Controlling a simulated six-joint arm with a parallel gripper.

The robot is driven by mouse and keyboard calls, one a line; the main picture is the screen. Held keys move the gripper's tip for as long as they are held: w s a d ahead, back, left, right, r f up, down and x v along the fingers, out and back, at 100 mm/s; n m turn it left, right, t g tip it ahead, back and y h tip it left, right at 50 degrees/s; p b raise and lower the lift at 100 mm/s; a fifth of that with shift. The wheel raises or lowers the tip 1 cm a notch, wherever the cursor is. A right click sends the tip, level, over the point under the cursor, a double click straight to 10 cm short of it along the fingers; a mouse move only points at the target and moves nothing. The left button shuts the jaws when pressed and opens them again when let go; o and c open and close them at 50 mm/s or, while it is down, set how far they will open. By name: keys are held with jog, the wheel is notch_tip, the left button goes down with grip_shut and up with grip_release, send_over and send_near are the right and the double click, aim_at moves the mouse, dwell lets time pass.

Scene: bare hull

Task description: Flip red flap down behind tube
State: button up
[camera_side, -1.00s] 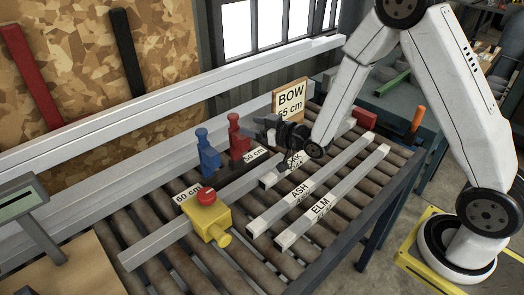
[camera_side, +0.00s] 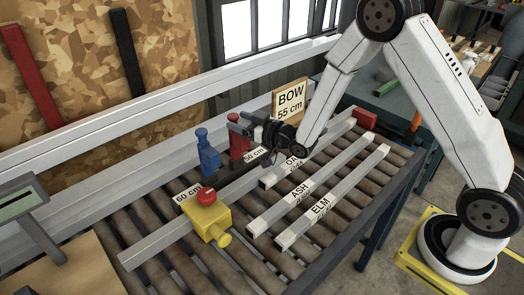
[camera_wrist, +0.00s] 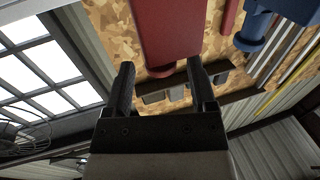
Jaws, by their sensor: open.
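The red flap (camera_side: 238,150) stands upright at the 50 cm mark, beside the upright blue flap (camera_side: 208,157). My gripper (camera_side: 238,126) is open at the red flap's upper part and covers some of it in the side view. In the wrist view, the red flap (camera_wrist: 168,28) fills the top middle, ahead of and between the two open fingers (camera_wrist: 161,66). I cannot tell whether the fingers touch it. A long grey tube (camera_side: 160,240) lies on the rollers in front of the flaps. The blue flap (camera_wrist: 258,28) also shows at the wrist view's upper right.
A yellow block with a red knob (camera_side: 208,220) sits at the long tube. Shorter tubes marked ASH (camera_side: 290,195) and ELM (camera_side: 330,200) lie in front. A sign reading BOW 55 cm (camera_side: 290,102) stands behind my gripper. Bare rollers lie at the front.

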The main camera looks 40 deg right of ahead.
jog(key=shift+x, duration=2.25)
grip_shut()
